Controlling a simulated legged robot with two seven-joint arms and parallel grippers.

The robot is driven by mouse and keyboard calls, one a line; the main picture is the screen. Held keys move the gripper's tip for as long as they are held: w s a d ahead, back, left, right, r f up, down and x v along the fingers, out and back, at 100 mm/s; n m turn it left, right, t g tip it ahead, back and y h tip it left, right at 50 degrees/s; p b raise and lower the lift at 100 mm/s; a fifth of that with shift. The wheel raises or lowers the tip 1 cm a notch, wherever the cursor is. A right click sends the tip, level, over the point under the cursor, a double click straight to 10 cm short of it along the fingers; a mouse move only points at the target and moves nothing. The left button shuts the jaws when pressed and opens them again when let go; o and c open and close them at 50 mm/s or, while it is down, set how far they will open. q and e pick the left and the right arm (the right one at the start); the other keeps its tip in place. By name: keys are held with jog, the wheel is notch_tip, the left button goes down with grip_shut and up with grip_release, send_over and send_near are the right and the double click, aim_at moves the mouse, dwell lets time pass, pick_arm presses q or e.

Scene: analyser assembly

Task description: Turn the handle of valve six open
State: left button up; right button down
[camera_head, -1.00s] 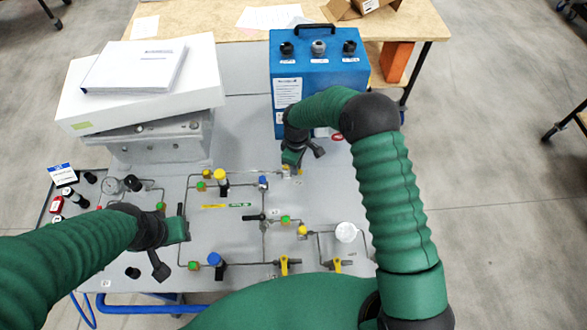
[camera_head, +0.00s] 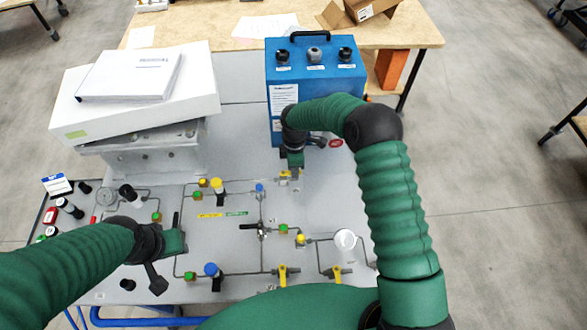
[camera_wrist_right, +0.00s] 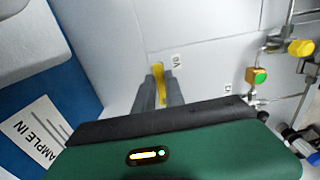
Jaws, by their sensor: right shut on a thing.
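A grey panel (camera_head: 320,205) carries thin pipes and several valves. The yellow handle of a valve sits at the back of the panel, in front of the blue box; in the right wrist view the yellow handle (camera_wrist_right: 160,84) stands between my fingertips, beside a small label (camera_wrist_right: 176,61) that seems to read V6 upside down. My right gripper (camera_head: 289,173) is shut on this handle; its fingers (camera_wrist_right: 159,90) hide part of it. My left gripper (camera_head: 183,241) is over the panel's left part, near a black handle (camera_head: 176,219); its fingers are too unclear to judge.
The blue box (camera_head: 315,85) stands right behind my right gripper. A white box (camera_head: 190,105) with a booklet rests on a grey bracket at the back left. Other yellow handles (camera_head: 282,274) are at the panel's front. A round white gauge (camera_head: 345,239) is at the right.

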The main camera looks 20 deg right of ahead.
jog(key=shift+w+d+r, duration=0.25)
jog(key=c, duration=1.6)
grip_release()
jog(key=shift+o, duration=1)
jog(key=shift+s+f, duration=0.15)
notch_tip(320, 180, up, 17)
jog(key=b, duration=0.2)
jog(key=shift+f, duration=0.1)
